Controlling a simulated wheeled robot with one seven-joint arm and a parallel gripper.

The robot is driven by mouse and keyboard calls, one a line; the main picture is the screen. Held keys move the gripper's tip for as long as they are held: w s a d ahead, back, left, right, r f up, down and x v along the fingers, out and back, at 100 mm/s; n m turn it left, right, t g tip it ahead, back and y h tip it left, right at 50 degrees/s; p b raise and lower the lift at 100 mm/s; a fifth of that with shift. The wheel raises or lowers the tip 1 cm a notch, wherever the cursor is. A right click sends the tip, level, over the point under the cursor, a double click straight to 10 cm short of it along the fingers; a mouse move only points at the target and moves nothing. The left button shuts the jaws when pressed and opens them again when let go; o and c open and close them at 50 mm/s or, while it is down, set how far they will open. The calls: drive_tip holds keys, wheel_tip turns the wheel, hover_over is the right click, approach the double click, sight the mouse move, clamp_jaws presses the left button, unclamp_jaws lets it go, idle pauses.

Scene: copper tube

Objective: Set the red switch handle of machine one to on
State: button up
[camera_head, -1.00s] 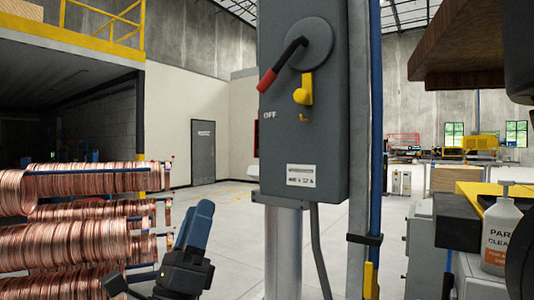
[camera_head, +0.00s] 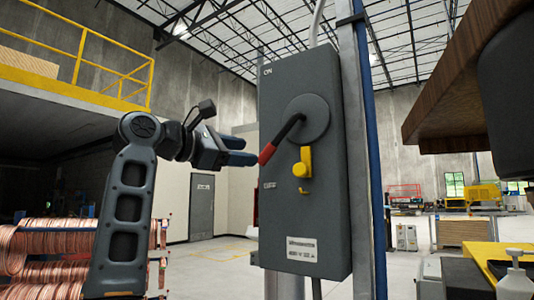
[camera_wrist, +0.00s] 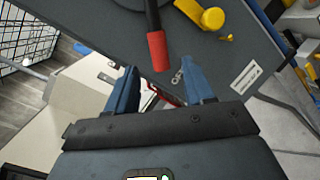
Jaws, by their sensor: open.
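The switch box (camera_head: 330,215) is a tall dark grey box on a post, with ON printed near its top and a blurred label lower on its left side. Its black lever with a red handle (camera_head: 267,154) slants down and left from a round hub. My gripper (camera_head: 245,150) is just left of the red handle, its blue fingers pointing at it. In the wrist view my gripper (camera_wrist: 160,85) is open, and the red handle (camera_wrist: 158,52) shows between and just beyond the fingertips. Contact cannot be told.
A yellow latch (camera_head: 303,163) sits on the box beside the lever. A blue pipe (camera_head: 370,150) runs along the right of the box. Copper coils (camera_head: 45,250) stand at lower left.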

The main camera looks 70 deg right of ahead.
sight(262, 154)
drive_tip(key=shift+p+x, duration=1)
drive_tip(key=shift+x, duration=2.95)
drive_tip(key=shift+c, duration=0.4)
clamp_jaws()
